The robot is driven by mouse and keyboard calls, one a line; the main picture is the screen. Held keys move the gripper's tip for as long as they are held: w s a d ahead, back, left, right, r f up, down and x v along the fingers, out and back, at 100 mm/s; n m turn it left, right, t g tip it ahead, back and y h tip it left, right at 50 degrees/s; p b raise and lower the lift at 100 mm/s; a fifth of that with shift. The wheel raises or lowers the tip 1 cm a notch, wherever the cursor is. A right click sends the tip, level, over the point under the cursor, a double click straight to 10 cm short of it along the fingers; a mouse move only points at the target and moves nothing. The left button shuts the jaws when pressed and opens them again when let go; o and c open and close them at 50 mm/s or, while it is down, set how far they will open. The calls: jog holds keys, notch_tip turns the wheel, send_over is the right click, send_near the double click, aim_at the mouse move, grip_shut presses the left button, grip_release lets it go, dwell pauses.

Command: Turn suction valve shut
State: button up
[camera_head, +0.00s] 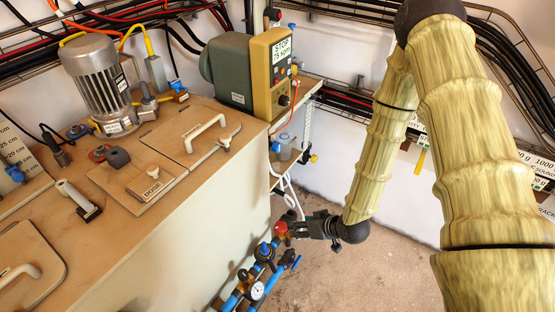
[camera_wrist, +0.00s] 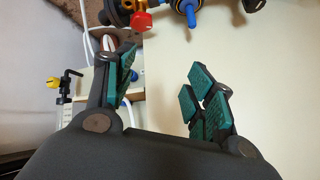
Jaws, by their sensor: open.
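Blue pipework with several valves stands low beside the cabinet in the head view. I cannot tell which one is the suction valve. My gripper (camera_head: 302,228) is close to the red knob at the right in the head view. In the wrist view my gripper (camera_wrist: 160,72) is open, with green pads apart and nothing between them. The red knob (camera_wrist: 143,21) and a blue handle (camera_wrist: 189,10) lie beyond the fingertips, apart from them.
A pressure gauge (camera_head: 257,290) sits on the pipework. The wooden cabinet top (camera_head: 165,215) and its side wall bound the left. White hoses (camera_head: 290,190) hang behind the gripper. Bare floor (camera_head: 385,265) is free at right.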

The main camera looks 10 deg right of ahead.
jog(key=w+d+r+n+t+y+b, duration=0.1)
jog(key=w+r+n+t+y+b, duration=0.3)
jog(key=w+b, duration=0.55)
jog(key=n+t+y+b, duration=0.2)
jog(key=n+y+b, duration=0.1)
jog(key=y+b, duration=0.1)
send_near(279, 147)
jog(key=b+x, duration=0.2)
jog(key=x, duration=0.9)
jog(key=shift+d+f, duration=0.1)
jog(key=shift+f, duration=0.05)
jog(key=c, duration=1)
